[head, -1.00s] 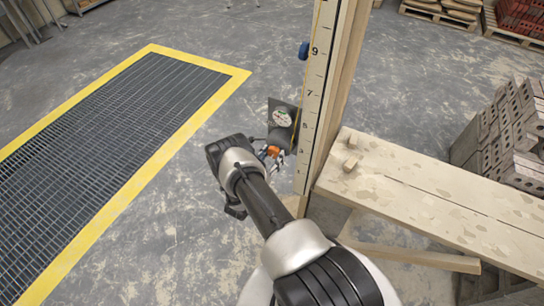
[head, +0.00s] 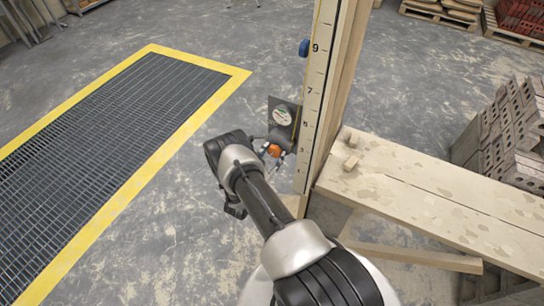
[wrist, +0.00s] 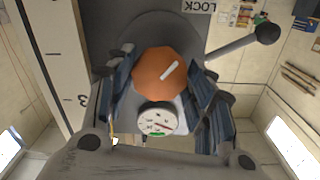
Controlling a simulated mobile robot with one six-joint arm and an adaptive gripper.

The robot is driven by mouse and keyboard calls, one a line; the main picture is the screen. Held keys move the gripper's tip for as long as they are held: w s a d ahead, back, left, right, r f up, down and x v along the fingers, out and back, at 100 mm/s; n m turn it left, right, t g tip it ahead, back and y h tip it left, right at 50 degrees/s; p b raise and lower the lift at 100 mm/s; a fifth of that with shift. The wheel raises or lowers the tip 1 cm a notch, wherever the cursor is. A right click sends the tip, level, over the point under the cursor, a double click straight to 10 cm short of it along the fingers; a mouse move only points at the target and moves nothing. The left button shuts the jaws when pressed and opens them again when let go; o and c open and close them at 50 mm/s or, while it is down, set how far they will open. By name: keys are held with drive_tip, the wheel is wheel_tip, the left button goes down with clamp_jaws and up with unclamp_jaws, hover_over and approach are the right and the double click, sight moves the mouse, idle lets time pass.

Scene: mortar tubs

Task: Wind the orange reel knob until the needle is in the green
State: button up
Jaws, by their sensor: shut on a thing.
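The orange reel knob (wrist: 172,78) has a white line on its face and sits on a grey plate (wrist: 225,33). My gripper (wrist: 163,88) is shut on the knob, with one blue-padded finger on each side. In the head view the knob (head: 274,150) shows between the fingers of my gripper (head: 276,148). The round white gauge (wrist: 157,117) is beside the knob and has a green band at its lower edge in the wrist view. A reddish needle seems to point right and down, but its exact place against the green is too small to tell. The gauge (head: 282,116) also shows in the head view.
A lever with a black ball end (wrist: 267,32) and a LOCK label (wrist: 197,5) are by the knob. A numbered upright post (head: 316,95) stands right of my gripper, and a plank bench (head: 430,195) lies beyond it. Open floor is at left.

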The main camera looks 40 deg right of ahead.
drive_tip(key=m+b, duration=0.1)
drive_tip(key=m, duration=0.3)
drive_tip(key=shift+f+m, duration=0.1)
drive_tip(key=shift+m, duration=0.2)
drive_tip(key=shift+m+b, duration=0.35)
drive_tip(key=shift+m, duration=1.25)
drive_tip(key=o, duration=1.1)
drive_tip(key=shift+c, duration=0.2)
drive_tip(key=v, duration=1.2)
